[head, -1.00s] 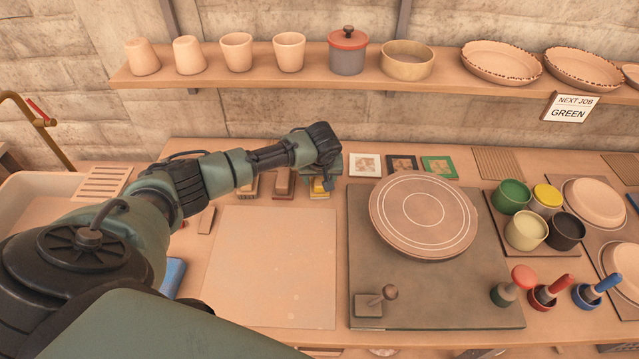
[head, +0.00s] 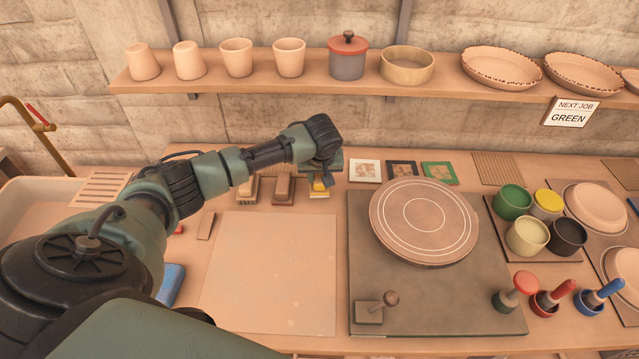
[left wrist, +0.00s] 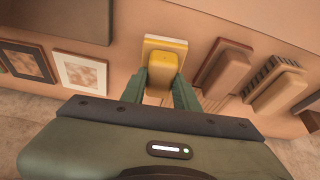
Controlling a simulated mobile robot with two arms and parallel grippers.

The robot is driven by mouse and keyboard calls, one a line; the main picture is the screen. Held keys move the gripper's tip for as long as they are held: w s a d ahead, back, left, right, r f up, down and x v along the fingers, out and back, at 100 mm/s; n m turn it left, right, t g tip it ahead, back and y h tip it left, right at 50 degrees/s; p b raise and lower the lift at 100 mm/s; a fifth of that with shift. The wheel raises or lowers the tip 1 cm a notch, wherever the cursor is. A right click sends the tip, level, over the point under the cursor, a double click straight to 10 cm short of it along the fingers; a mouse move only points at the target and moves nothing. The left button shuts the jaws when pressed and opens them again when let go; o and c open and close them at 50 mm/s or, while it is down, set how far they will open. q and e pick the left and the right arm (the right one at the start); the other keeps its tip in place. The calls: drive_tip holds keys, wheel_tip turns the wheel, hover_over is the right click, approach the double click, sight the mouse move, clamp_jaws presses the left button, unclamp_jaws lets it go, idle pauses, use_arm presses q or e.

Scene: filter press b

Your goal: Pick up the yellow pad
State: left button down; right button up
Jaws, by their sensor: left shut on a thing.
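The yellow pad (head: 318,187) is a small block with a yellow top on a pale base, at the back of the table, right of similar brown blocks. In the left wrist view, the yellow pad (left wrist: 164,60) lies between the fingertips. My left gripper (left wrist: 163,78) is shut on it, one green finger at each side. In the head view my left gripper (head: 325,172) is over the pad and my wrist partly hides it. I cannot tell whether the pad touches the table. My right gripper is not in view.
Brown blocks (head: 283,188) stand close beside the pad. Framed tiles (head: 440,173) lie to its right. A bare pale board (head: 268,270) is in front, and a round wheel (head: 423,218) on a dark slab is to the right. A shelf (head: 300,75) with pots runs above.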

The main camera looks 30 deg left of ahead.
sight(319, 178)
use_arm(q)
wheel_tip(319, 178, up, 17)
drive_tip(key=b, duration=0.3)
drive_tip(key=shift+f, duration=0.1)
